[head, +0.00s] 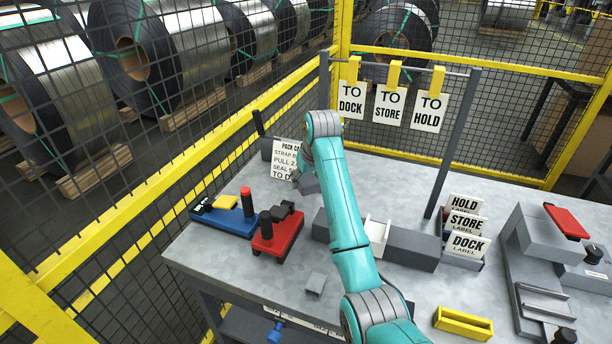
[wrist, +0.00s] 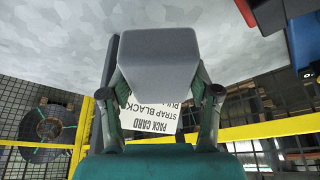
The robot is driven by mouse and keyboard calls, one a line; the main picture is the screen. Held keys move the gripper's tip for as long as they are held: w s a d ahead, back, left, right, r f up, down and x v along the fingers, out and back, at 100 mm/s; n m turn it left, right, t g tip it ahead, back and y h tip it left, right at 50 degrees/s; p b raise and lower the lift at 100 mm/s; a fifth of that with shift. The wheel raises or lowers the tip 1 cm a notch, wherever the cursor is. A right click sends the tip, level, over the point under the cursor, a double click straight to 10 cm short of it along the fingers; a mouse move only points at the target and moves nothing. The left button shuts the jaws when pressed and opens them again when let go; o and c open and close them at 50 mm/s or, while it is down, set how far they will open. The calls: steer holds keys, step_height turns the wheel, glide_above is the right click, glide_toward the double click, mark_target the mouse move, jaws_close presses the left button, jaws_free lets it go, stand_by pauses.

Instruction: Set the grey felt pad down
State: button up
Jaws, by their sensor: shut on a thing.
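The grey felt pad (wrist: 168,60) fills the middle of the wrist view as a plain grey slab. My gripper (wrist: 163,95) is shut on it, with one finger on each side; the pad hides the fingertips. In the head view the pad (head: 309,184) shows as a small dark grey piece at the end of my arm, just right of the pack card. It appears to be held above the bench (head: 215,262); I cannot tell how large the gap is.
The pack card (head: 284,160) stands behind my gripper. A red tool (head: 278,238) and a blue tool (head: 225,220) lie at the left. A small grey block (head: 316,283) sits near the front. Label holders (head: 466,245) and a yellow tray (head: 463,322) are at the right.

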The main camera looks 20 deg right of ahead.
mark_target(311, 184)
steer(key=shift+f, duration=3.35)
steer(key=shift+f, duration=0.3)
steer(key=o, duration=1.2)
steer(key=shift+r, duration=0.15)
steer(key=v, duration=1.1)
steer(key=shift+s+r, duration=0.1)
steer(key=shift+s+d+r, duration=0.1)
steer(key=shift+s+r, duration=0.05)
steer(key=shift+r, duration=0.1)
